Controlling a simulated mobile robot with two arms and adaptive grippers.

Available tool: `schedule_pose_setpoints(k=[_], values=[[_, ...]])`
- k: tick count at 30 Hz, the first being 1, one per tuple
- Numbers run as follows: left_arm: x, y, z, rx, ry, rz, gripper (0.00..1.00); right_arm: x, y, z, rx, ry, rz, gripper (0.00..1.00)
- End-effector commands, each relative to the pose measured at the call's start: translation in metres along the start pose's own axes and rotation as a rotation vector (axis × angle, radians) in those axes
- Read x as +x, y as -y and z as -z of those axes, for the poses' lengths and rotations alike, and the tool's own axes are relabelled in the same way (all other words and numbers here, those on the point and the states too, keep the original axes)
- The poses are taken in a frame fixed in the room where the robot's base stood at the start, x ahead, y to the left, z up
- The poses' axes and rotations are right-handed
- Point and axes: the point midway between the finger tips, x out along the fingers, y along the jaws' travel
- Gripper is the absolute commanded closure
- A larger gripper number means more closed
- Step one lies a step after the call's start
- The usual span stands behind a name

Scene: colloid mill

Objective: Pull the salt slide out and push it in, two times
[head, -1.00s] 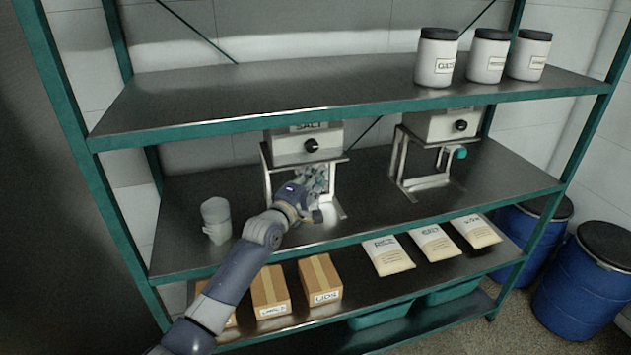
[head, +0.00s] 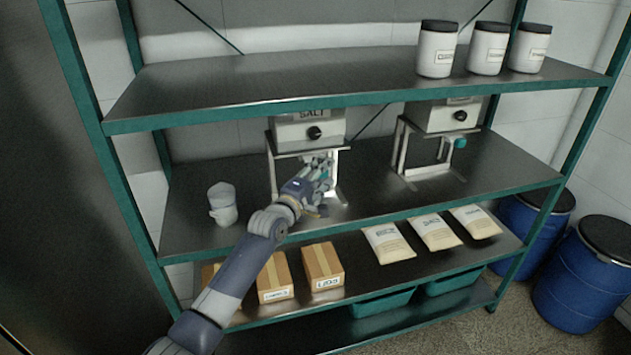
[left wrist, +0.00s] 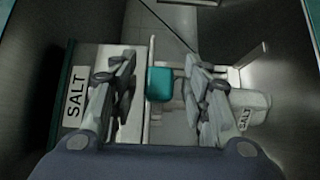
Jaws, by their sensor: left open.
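The salt dispenser (head: 308,133), a white box labelled SALT with a dark knob, stands on a metal frame on the middle shelf. My left gripper (head: 322,170) is under its box, at the front of the frame, and hides the slide in the head view. In the left wrist view, the teal slide handle (left wrist: 160,84) lies between the two spread fingers of my left gripper (left wrist: 160,65). Gaps show beside the handle, and the gripper is open. The dispenser's SALT label (left wrist: 75,92) shows at left there. My right gripper is in neither view.
A white container (head: 222,204) stands left of the dispenser. A second dispenser (head: 442,117) with a teal handle stands to the right. The upper shelf (head: 300,85) is above my gripper. Boxes (head: 323,267) and bags (head: 388,243) lie on the shelf below.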

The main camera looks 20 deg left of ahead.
Motion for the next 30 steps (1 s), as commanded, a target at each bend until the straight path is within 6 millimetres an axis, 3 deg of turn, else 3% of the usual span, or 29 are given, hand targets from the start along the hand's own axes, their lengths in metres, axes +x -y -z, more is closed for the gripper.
schedule_pose_setpoints(k=[5, 21, 30], values=[[-0.016, 0.001, -0.001, -0.001, 0.001, 0.001, 0.57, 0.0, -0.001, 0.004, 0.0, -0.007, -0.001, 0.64], [-0.102, 0.002, -0.002, 0.001, 0.001, 0.003, 0.57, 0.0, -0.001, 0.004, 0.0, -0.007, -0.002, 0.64], [-0.117, 0.0, -0.002, 0.002, 0.001, 0.001, 0.57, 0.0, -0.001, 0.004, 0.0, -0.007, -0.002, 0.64]])
